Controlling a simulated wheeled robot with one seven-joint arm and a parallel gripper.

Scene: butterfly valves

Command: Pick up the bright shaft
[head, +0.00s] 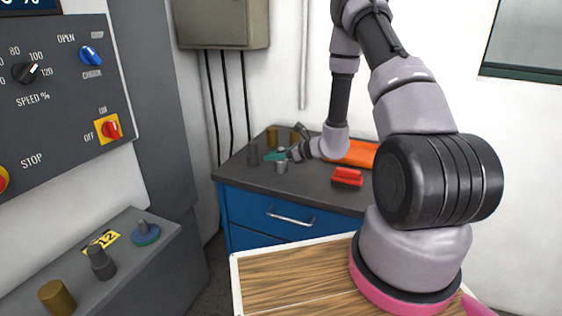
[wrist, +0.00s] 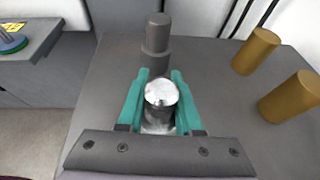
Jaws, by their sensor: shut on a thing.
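The bright shaft (wrist: 161,97) is a short, shiny silver cylinder, upright between the two teal fingers of my gripper (wrist: 154,100) in the wrist view. The fingers are shut on its sides, and its rounded top shows between them. In the head view the bright shaft (head: 281,168) is small, at the left part of the dark worktop, with my gripper (head: 276,156) at it. Its lower end is hard to see, so I cannot tell whether it touches the worktop.
A dark grey stepped shaft (wrist: 156,40) stands just beyond the fingers. Two brass cylinders (wrist: 257,50) (wrist: 290,97) stand to the right. The blue cabinet's worktop (head: 315,187) also holds a red block (head: 347,176) and an orange tray (head: 352,153). A grey bench (head: 120,275) with parts stands left.

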